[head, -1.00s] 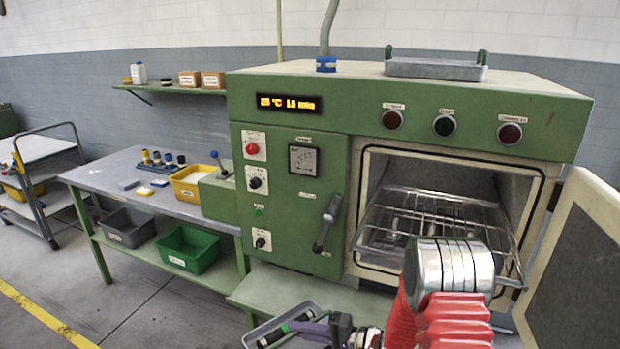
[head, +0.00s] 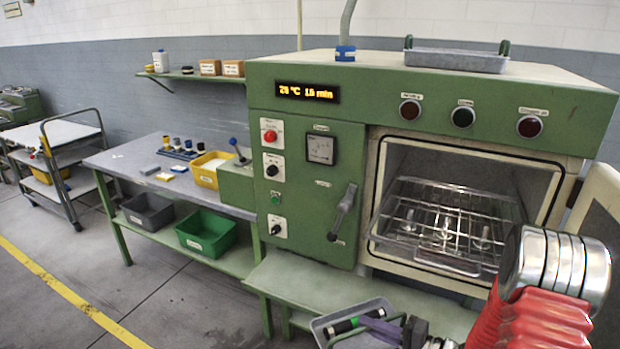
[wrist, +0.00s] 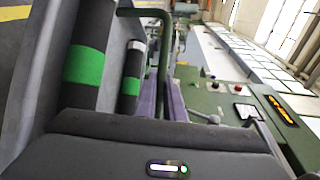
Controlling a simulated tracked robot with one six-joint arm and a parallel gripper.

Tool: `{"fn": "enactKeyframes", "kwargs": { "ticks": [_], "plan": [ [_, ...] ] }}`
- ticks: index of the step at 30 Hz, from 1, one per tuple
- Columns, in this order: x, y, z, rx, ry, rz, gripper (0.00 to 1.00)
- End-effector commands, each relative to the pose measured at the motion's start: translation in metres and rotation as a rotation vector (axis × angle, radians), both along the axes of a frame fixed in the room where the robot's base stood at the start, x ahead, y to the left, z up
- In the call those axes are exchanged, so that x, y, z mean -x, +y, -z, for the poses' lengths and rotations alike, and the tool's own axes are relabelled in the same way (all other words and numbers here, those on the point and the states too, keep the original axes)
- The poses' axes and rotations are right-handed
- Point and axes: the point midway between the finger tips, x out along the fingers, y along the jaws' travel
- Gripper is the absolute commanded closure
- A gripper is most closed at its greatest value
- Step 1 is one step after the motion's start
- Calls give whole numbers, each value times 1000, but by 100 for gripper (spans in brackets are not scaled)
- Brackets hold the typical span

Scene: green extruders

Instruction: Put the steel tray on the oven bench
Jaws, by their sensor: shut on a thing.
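A grey steel tray (head: 352,311) with green handles shows at the bottom of the head view, in front of the green oven bench (head: 290,283). Black, green-banded cylinders (head: 343,326) lie in it; two show large in the wrist view (wrist: 85,66). My gripper (head: 380,328) has purple fingers, which are shut on the tray's green handle (wrist: 148,13). The tray's near part is cut off by the frame edge. Its height above the bench is hard to tell. The bench top's visible left part is bare.
Another handled tray (head: 457,60) is on the oven's top. A side table (head: 130,155) with a yellow bin (head: 205,178) stands left. The floor at left is open.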

Motion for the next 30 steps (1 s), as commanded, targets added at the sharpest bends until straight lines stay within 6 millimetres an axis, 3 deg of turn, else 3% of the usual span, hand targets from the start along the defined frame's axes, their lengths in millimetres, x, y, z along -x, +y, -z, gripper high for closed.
{"fn": "enactKeyframes", "kwargs": {
  "ticks": [14, 30],
  "plan": [
    [-4, -4, -8, 3, -5, 32, 100],
    [-31, -35, -75, 24, -14, 357, 100]
  ]
}}
